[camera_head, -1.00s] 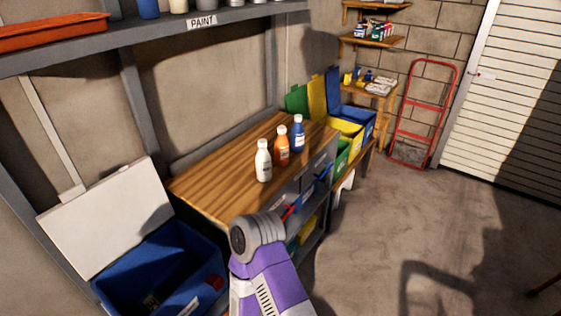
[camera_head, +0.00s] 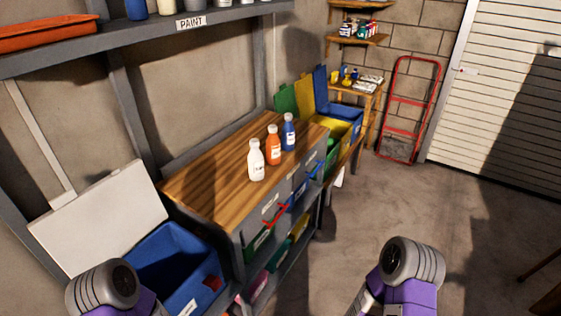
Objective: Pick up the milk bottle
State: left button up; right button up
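The white milk bottle (camera_head: 256,161) stands upright on the wooden top of the workbench (camera_head: 205,186). It is the nearest of three bottles in a row, with a white cap and a small label. An orange bottle (camera_head: 273,147) and a blue bottle (camera_head: 289,134) stand just behind it to the right. Parts of my two arms show at the bottom left and bottom right, apart from the bench. Neither gripper shows in the head view.
An open blue bin (camera_head: 165,255) with a raised white lid (camera_head: 100,222) stands left of the bench. Green, yellow and blue bins (camera_head: 345,112) stand beyond it. A paint shelf (camera_head: 155,30) hangs above. A red hand truck (camera_head: 408,110) leans on the back wall.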

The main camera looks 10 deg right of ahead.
aim_at(255, 159)
jog(key=z, duration=1.35)
jog(key=i, duration=2.45)
jog(key=u, duration=2)
